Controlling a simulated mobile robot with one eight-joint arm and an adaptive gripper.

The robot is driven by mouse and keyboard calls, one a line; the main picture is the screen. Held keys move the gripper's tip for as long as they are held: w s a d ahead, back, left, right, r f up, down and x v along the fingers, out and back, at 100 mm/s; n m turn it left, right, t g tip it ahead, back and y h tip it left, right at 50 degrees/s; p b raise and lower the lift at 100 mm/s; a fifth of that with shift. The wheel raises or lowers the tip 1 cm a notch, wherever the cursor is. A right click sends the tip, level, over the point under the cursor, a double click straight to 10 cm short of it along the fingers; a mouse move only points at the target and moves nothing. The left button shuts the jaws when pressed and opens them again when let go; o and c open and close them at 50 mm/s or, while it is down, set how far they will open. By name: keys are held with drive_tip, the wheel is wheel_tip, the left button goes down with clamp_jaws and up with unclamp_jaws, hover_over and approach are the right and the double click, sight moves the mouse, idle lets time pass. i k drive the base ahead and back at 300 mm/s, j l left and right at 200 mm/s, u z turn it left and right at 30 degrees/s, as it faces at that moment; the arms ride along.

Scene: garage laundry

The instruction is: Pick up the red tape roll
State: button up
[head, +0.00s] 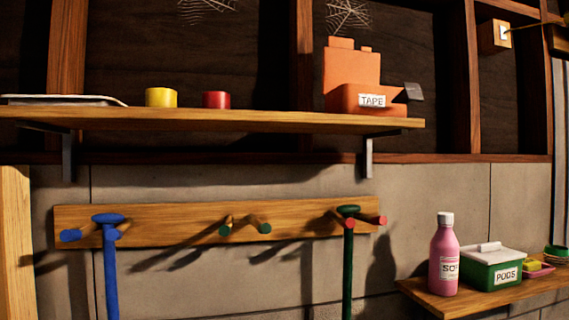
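The red tape roll (216,100) sits on the upper wooden shelf (230,121), left of the middle of the head view. A yellow tape roll (161,98) sits to its left, with a small gap between them. My gripper does not show in this view.
An orange tape dispenser (352,85) stands at the shelf's right, a flat tray (60,100) at its left. Below hangs a peg rail (190,222) with blue and green handles. A lower right shelf (450,303) holds a pink soap bottle (445,258) and a green pods box (488,270).

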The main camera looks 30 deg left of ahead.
sight(212, 98)
drive_tip(key=u, duration=1.85)
